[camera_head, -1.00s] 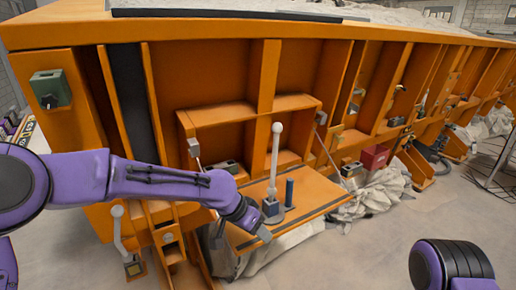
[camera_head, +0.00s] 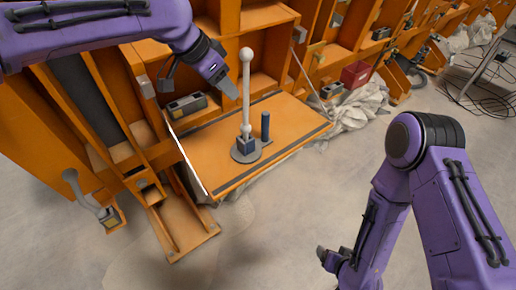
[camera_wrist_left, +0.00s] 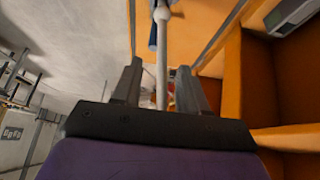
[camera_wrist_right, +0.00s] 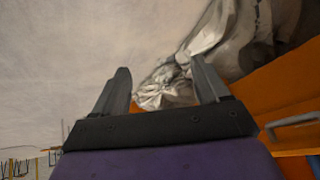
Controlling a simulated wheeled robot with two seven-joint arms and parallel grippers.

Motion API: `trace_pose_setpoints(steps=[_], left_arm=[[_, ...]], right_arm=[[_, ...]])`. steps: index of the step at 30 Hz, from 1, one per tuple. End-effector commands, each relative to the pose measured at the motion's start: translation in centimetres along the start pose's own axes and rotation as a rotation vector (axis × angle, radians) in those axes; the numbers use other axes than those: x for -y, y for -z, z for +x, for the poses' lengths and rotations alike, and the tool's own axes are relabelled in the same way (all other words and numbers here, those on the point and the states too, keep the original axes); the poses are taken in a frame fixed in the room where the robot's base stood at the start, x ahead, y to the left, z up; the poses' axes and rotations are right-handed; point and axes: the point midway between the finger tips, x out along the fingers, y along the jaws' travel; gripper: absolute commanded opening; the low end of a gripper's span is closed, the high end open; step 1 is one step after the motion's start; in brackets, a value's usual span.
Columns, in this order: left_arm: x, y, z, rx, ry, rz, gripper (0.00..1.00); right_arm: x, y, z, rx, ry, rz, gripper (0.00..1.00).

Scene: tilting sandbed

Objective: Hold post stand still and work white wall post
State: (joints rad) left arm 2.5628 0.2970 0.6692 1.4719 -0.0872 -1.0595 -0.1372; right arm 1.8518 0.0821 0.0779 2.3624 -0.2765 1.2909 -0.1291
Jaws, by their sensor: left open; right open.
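The post stand (camera_head: 246,154) is a round grey base on the orange fold-down shelf (camera_head: 200,160). A white post (camera_head: 246,92) with a ball top rises upright from its blue socket, and a short dark blue peg (camera_head: 265,124) stands beside it. My left gripper (camera_head: 232,90) is open just left of the white post's upper part. In the left wrist view, the white post (camera_wrist_left: 162,55) shows between the open fingers (camera_wrist_left: 158,80); whether it lies within them I cannot tell. Another pale ball-topped post (camera_head: 85,195) leans at the lower left. My right gripper (camera_head: 328,256) is open and empty.
The orange frame wall with recesses stands behind the shelf. A grey box (camera_head: 186,106) sits at the shelf's back left. A red box (camera_head: 355,74) and crumpled pale sheeting (camera_head: 350,115) lie to the right. The floor in front is clear.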

Motion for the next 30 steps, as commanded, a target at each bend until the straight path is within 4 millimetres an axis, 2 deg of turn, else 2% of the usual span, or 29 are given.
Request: trace_pose_setpoints(steps=[1,3,7,12,15,18,22,26,30], left_arm=[[0.0,0.0,0.1,0.001,0.000,-0.001,0.43],[0.0,-0.1,0.1,0.001,0.000,-0.002,0.43],[0.1,-0.1,0.0,0.000,0.000,-0.002,0.43],[0.1,-0.1,0.0,0.000,0.000,-0.002,0.43],[0.1,-0.1,0.0,0.000,0.000,-0.003,0.43],[0.1,-0.1,0.1,0.000,0.000,-0.003,0.43],[0.1,-0.1,0.0,0.000,0.000,-0.003,0.43],[0.1,-0.1,0.0,0.000,0.000,-0.003,0.43],[0.1,-0.1,0.0,0.000,0.000,-0.003,0.43]], right_arm=[[2.8,2.2,0.6,-0.057,0.091,-0.031,0.74],[6.8,5.3,0.8,-0.139,0.221,-0.090,0.74],[14.0,11.2,-0.3,-0.316,0.451,-0.202,0.74],[22.3,18.4,-4.7,-0.581,0.714,-0.352,0.74],[25.8,21.4,-7.9,-0.722,0.831,-0.429,0.74],[28.4,20.3,-7.1,-0.788,0.812,-0.539,0.74],[30.1,19.9,-6.8,-0.840,0.785,-0.615,0.74],[31.3,20.3,-6.2,-0.851,0.778,-0.633,0.74],[33.5,21.4,-5.0,-0.850,0.777,-0.632,0.74]])
